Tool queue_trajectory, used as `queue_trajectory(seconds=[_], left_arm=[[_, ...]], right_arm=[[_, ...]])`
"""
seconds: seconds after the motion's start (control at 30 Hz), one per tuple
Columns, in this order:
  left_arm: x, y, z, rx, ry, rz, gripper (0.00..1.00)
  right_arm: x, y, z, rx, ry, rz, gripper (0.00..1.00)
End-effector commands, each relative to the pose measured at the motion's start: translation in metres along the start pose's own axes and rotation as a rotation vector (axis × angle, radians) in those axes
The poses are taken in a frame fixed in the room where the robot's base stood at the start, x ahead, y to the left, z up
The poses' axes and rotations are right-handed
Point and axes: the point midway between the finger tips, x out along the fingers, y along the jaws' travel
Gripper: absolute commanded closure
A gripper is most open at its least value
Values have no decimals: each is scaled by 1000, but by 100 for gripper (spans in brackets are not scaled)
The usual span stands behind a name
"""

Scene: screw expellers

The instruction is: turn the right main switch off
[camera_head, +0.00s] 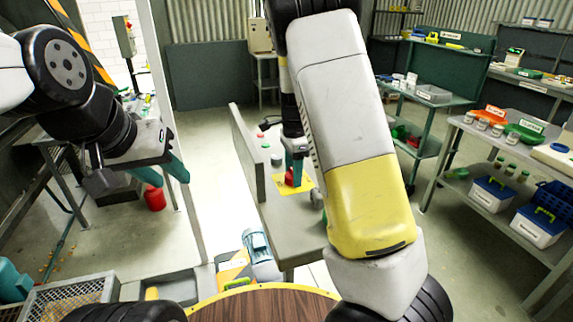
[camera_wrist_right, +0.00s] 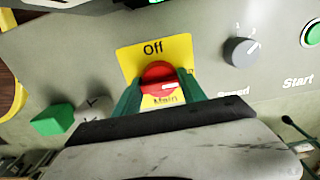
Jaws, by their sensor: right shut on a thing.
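The main switch is a red rotary knob (camera_wrist_right: 158,74) on a yellow plate (camera_wrist_right: 130,58) in the right wrist view. The plate reads "Off" above the knob and "Main" below it. The knob's white mark points to the right, where part of another label shows beside a finger. My right gripper (camera_wrist_right: 158,88) has its green fingers on both sides of the knob, shut on it. In the head view the red knob (camera_head: 292,179) shows below my right gripper (camera_head: 296,170). My left gripper (camera_head: 165,178) is open and empty, away from the panel.
A grey speed dial (camera_wrist_right: 241,52) and a green start button (camera_wrist_right: 313,34) are right of the switch. A green block-shaped part (camera_wrist_right: 52,119) is at lower left. A blue motor (camera_head: 258,252) stands by the panel in the head view.

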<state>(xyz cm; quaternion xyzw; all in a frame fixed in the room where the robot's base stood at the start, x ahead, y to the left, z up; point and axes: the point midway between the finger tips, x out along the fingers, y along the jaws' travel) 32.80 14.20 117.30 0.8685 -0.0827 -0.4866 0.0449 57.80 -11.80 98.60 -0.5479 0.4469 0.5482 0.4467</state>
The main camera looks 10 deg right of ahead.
Motion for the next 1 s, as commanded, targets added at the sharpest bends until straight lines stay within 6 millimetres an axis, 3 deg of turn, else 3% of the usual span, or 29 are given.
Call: queue_trajectory(seconds=[0.37, 1.0], left_arm=[[0, 0, 0, 0, 0, 0, 64], [0, 0, 0, 0, 0, 0, 64]], right_arm=[[0, 0, -1, -182, -1, -2, 92], [-1, 0, -1, -782, 0, -3, 92]])
